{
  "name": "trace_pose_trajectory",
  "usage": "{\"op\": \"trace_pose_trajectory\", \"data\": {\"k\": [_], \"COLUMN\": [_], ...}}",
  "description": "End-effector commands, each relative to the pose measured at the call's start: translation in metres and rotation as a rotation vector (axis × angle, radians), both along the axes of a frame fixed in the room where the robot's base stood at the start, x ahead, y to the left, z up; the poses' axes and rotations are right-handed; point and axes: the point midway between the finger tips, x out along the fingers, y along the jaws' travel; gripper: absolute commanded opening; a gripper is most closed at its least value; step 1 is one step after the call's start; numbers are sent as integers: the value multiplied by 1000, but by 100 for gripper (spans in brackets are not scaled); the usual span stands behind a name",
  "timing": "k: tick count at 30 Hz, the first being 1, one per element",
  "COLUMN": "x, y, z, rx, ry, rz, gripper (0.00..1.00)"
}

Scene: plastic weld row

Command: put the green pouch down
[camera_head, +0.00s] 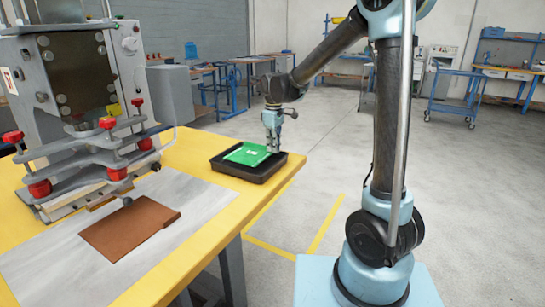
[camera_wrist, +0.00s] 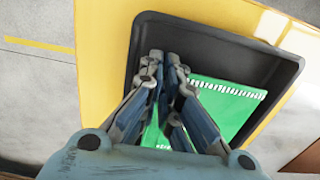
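The green pouch (camera_head: 247,154) lies slanted in the black tray (camera_head: 248,174) at the far right corner of the yellow table. In the wrist view the pouch (camera_wrist: 225,104) shows to the right of the fingers and in the gap between them, with a white toothed edge. My gripper (camera_head: 272,149) points down into the tray at the pouch's right end. In the wrist view my gripper's (camera_wrist: 165,62) fingertips are nearly together and look shut on the pouch's edge. The fingers hide the gripped part. The tray (camera_wrist: 140,45) surrounds both.
A grey press (camera_head: 85,110) with red knobs stands on the left of the yellow table (camera_head: 205,150). A brown sheet (camera_head: 125,230) lies on a grey mat (camera_head: 50,262) in front of it. Blue workbenches stand far behind.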

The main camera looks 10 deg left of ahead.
Motion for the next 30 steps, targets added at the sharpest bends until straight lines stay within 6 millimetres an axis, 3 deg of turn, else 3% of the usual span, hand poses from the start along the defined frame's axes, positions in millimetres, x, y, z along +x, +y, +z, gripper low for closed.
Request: {"op": "trace_pose_trajectory", "data": {"k": [10,21,22,23,30], "x": [0,0,0,0,0], "y": [-1,0,-1,-1,0], "z": [-38,-41,-41,-41,-41], "rx": [0,0,0,0,0], "ry": [0,0,0,0,0], "rz": [-1,-1,-1,-1,-1], "gripper": [0,0,10,13,13]}}
